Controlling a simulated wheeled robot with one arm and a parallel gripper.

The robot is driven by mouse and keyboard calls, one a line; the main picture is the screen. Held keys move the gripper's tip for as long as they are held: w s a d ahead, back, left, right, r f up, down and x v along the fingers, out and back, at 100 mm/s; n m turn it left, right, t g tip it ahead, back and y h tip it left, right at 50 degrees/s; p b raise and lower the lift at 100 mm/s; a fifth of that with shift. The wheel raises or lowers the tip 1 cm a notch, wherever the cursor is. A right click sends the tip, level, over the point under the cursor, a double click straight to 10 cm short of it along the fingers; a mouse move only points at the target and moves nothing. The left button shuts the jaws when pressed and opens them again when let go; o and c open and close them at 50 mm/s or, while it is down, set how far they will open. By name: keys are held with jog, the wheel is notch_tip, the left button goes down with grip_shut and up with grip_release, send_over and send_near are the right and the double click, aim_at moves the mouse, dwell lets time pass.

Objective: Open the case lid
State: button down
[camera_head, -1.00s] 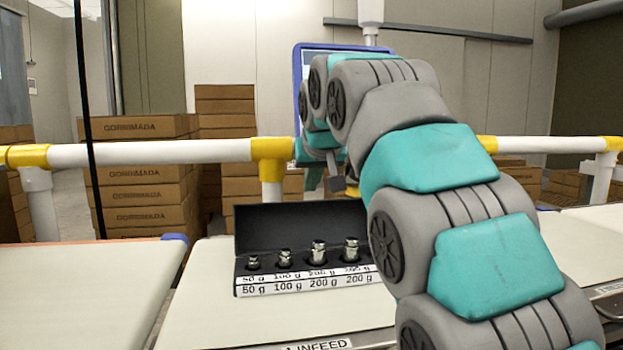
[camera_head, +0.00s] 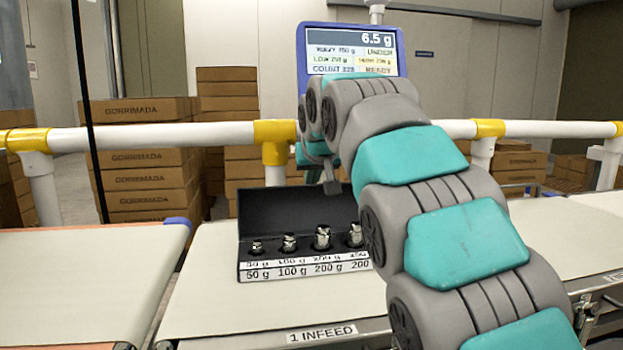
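The black weight case (camera_head: 262,216) stands on the infeed belt with its lid (camera_head: 290,208) raised upright at the back. Several silver weights stand in a row inside, such as the 200 g weight (camera_head: 322,238). White labels along the front read 50 g, 100 g, 200 g and 200. My arm hides the case's right end. My gripper (camera_head: 331,184) is above and behind the lid's top edge, near its right part. Only a small grey part of it shows below my wrist, and its fingers cannot be made out. I cannot tell whether it touches the lid.
The infeed belt (camera_head: 205,290) has free room left and in front of the case. Another belt (camera_head: 80,270) lies to the left. A white rail with yellow joints (camera_head: 275,131) runs behind. A blue-framed screen (camera_head: 352,48) reads 6.5 g. Cardboard boxes (camera_head: 140,160) are stacked behind.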

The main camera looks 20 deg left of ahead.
dwell(0.5)
jog(key=v, duration=0.7)
jog(key=shift+b, duration=0.3)
jog(key=shift+s+d+r, duration=0.1)
jog(key=shift+s+r, duration=0.1)
jog(key=shift+s+d, duration=0.1)
jog(key=shift+s, duration=0.05)
